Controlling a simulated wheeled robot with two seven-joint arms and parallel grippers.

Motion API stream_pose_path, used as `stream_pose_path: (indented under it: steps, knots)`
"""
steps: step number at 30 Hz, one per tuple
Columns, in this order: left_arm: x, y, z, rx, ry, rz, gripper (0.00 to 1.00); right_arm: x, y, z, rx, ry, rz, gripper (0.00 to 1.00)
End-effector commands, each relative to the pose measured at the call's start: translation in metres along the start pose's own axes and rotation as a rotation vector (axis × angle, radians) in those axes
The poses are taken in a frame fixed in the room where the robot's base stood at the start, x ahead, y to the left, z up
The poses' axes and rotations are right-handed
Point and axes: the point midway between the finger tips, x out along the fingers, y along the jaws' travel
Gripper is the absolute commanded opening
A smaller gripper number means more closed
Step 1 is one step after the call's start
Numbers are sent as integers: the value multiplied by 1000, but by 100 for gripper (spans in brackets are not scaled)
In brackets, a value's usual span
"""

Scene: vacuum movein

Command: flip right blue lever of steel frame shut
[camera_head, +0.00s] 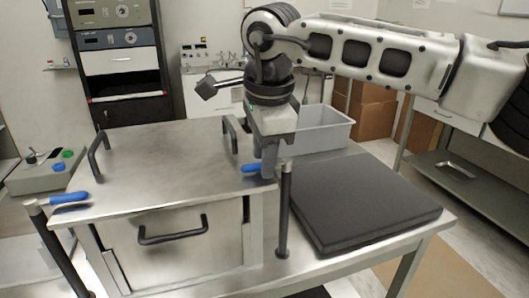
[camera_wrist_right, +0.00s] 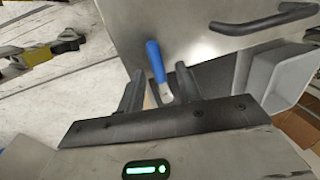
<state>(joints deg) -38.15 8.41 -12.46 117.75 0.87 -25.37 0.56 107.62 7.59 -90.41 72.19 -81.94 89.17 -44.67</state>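The steel frame (camera_head: 180,165) is a metal box with a flat top plate and black handles. Its right blue lever (camera_head: 251,168) sits at the front right corner near a black post (camera_head: 284,205), its blue end pointing left over the top plate. My right gripper (camera_head: 268,165) reaches down at this lever and partly hides it. In the right wrist view the gripper (camera_wrist_right: 160,82) has its fingers apart, with the blue lever (camera_wrist_right: 155,60) at the gap between them; contact is not clear. The left blue lever (camera_head: 70,198) lies at the front left corner. My left gripper is not in view.
A dark flat pad (camera_head: 365,203) lies on the table right of the frame. A grey bin (camera_head: 318,130) stands behind it. A control box with buttons (camera_head: 45,170) is at the left. Black handles (camera_head: 98,155) rise from the top plate.

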Motion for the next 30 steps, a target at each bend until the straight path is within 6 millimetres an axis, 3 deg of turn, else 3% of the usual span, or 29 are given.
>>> stream_pose_path:
  steps: [7,11,24,30]
  knots:
    - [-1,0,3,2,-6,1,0,-2,0,0,-1,-1,-1,35]
    - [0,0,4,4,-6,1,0,-15,0,0,-1,1,-3,35]
    - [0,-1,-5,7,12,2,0,-118,0,0,0,-1,-3,35]
    - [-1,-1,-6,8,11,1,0,-149,0,0,-1,0,-1,35]
